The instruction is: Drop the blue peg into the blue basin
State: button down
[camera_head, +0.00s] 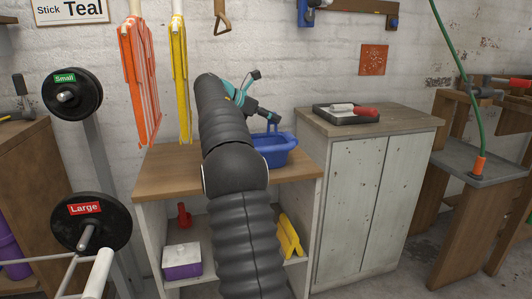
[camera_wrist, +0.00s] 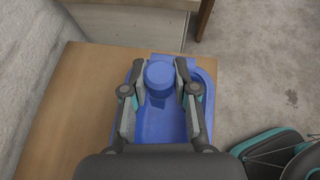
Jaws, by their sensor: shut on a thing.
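The blue peg (camera_wrist: 160,76) is between the two fingers of my gripper (camera_wrist: 161,82), which is shut on it. Its round blue end faces the wrist camera. In the wrist view the blue basin (camera_wrist: 163,132) lies behind and below the peg, so the peg appears over the basin's area. In the head view the basin (camera_head: 278,150) stands on the right part of a wooden-topped bench, and my gripper (camera_head: 270,119) is above it. The peg's lower end and its height above the basin floor are hard to tell.
The bench top (camera_head: 170,165) is bare to the left of my arm. A taller cabinet (camera_head: 372,190) stands to the right, with a dark tray (camera_head: 335,119) on top. Orange (camera_head: 138,80) and yellow (camera_head: 180,75) items hang on the wall behind.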

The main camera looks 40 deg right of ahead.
jog(key=shift+f, duration=0.8)
jog(key=c, duration=0.8)
grip_release()
jog(key=shift+a, duration=0.1)
notch_tip(320, 180, up, 8)
jog(key=shift+f, duration=0.2)
jog(key=shift+w+r, duration=0.15)
jog(key=shift+r, duration=0.9)
